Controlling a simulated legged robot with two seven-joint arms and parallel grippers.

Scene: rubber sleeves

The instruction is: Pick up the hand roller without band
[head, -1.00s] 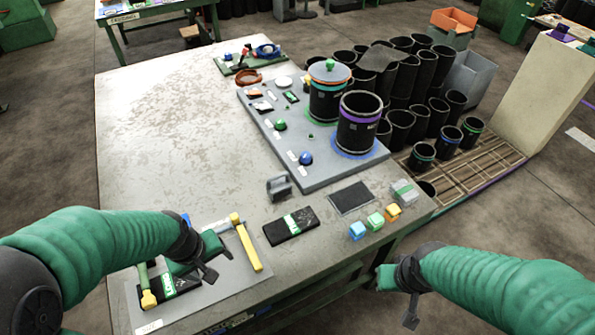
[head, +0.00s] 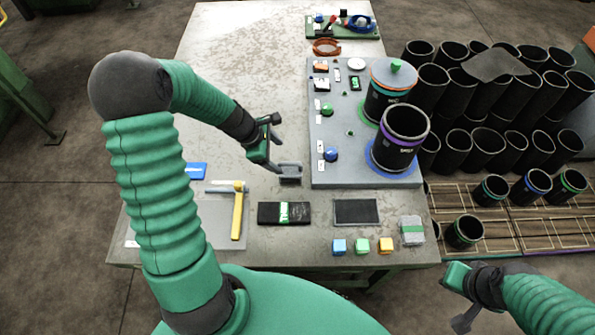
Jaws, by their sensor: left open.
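My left gripper (head: 273,143) is open above the table, with no object between its fingers. Just below it in the picture is a small grey piece with a raised handle (head: 289,172), which looks apart from the fingers or only just under them; the gap is hard to judge. A yellow-handled tool (head: 238,212) with a grey bar lies on a grey mat (head: 222,238) at the left. Which of these is the hand roller without band is not clear. My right gripper (head: 461,298) hangs off the table's front right; its jaw opening is unclear.
A black block with a green and white label (head: 284,213) and a dark pad (head: 356,211) lie at the front. A grey board (head: 345,178) with black cylinders (head: 402,140) is to the right. The back left tabletop is clear.

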